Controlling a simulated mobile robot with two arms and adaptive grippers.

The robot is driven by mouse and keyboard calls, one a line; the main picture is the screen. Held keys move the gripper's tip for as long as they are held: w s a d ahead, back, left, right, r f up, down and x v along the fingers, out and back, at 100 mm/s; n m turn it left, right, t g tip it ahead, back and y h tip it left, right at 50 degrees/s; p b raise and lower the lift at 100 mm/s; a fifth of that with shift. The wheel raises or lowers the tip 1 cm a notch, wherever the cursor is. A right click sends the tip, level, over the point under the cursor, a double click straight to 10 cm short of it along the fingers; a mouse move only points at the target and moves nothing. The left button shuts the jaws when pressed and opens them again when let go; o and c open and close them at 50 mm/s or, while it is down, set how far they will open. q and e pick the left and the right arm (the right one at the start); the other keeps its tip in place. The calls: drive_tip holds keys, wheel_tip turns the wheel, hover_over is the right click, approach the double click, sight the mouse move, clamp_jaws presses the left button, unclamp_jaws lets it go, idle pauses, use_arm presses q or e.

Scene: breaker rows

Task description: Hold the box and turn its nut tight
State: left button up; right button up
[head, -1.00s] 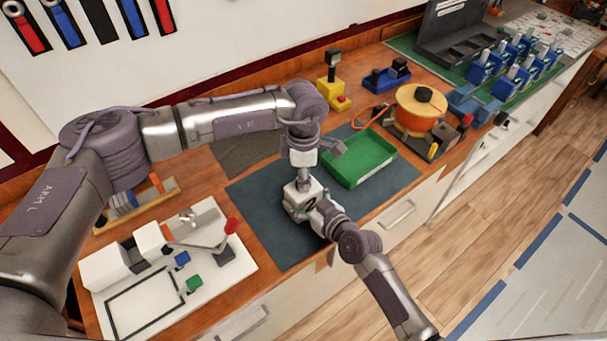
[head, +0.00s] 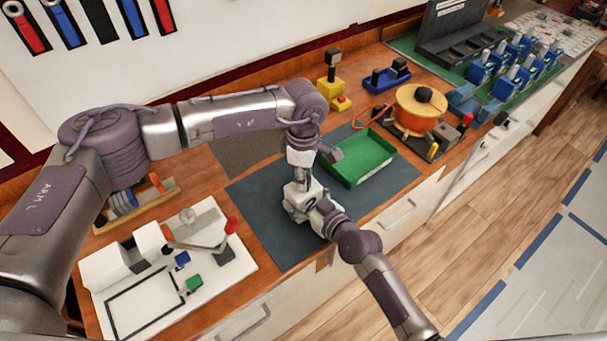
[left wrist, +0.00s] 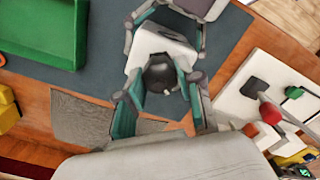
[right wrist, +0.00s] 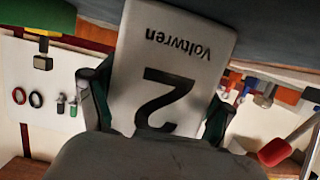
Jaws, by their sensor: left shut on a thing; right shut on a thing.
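The box (head: 297,190) is a small pale block above the dark mat. In the right wrist view its face (right wrist: 190,65) reads "Voltwren" with a large 2, upside down. My right gripper (head: 318,210) is shut on the box, with one finger on each side of it. My left gripper (head: 302,177) points down from above. In the left wrist view the round black nut (left wrist: 160,73) is on the box top, between the fingers of my left gripper (left wrist: 162,90), which is shut on it. The finger contact is partly hidden.
A green tray (head: 362,158) stands on the mat (head: 262,215) close to the right of my left gripper. An orange round fixture (head: 418,110) is farther right. A white board with a red-knobbed lever (head: 231,226) lies at left. Bare mat surrounds the box on the left.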

use_arm(q)
drive_tip(key=o, duration=1.2)
drive_tip(key=shift+c, duration=0.2)
wheel_tip(320, 180, up, 12)
use_arm(e)
drive_tip(key=o, duration=1.5)
drive_tip(key=shift+c, duration=0.2)
